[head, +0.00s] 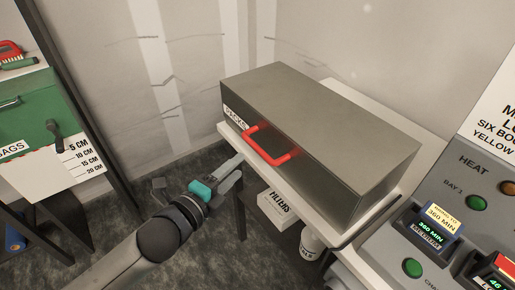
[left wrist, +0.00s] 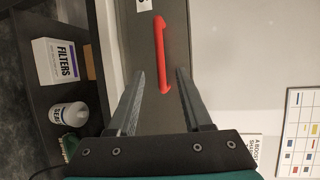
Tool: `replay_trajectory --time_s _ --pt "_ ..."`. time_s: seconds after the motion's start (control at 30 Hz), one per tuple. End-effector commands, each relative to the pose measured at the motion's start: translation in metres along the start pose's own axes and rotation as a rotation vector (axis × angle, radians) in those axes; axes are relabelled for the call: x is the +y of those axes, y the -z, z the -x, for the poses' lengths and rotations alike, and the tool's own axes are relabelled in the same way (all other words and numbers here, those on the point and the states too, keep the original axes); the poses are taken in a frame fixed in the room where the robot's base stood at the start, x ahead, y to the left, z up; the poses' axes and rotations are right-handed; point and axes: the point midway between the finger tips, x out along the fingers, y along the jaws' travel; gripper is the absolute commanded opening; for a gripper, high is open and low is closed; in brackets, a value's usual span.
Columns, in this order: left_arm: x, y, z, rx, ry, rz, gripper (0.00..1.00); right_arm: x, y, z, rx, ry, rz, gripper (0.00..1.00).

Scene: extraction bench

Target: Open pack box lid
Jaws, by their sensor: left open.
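The pack box (head: 330,130) is a long grey metal box with its lid shut, standing on a white bench top. A red handle (head: 268,148) is on its front face, beside a label reading "PACKS". My left gripper (head: 232,170) is open and empty, in front of the bench edge, to the left of and a little below the handle, not touching it. In the left wrist view the red handle (left wrist: 161,55) runs lengthwise ahead of the open fingers of my left gripper (left wrist: 160,85), roughly midway between them. My right gripper is not in view.
A "FILTERS" box (head: 277,212) and a white jar (head: 311,243) stand on the shelf under the bench top (head: 327,235). A control panel (head: 460,215) with buttons and displays is at the right. A green cabinet (head: 28,125) is at the left. The floor between is clear.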

Motion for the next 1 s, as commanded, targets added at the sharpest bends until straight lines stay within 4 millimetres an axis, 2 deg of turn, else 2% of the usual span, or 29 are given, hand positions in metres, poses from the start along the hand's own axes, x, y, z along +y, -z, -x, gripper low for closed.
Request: replay_trajectory --time_s 0.5,0.7,1.0 --pt "0.0 0.001 -0.083 0.001 0.001 0.002 0.5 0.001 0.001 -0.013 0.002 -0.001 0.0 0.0" --pt "0.0 0.0 -0.099 0.001 0.0 0.001 0.5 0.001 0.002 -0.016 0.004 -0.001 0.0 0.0" --pt "0.0 0.001 -0.103 0.001 -0.001 0.002 0.5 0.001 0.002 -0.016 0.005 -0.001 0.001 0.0"
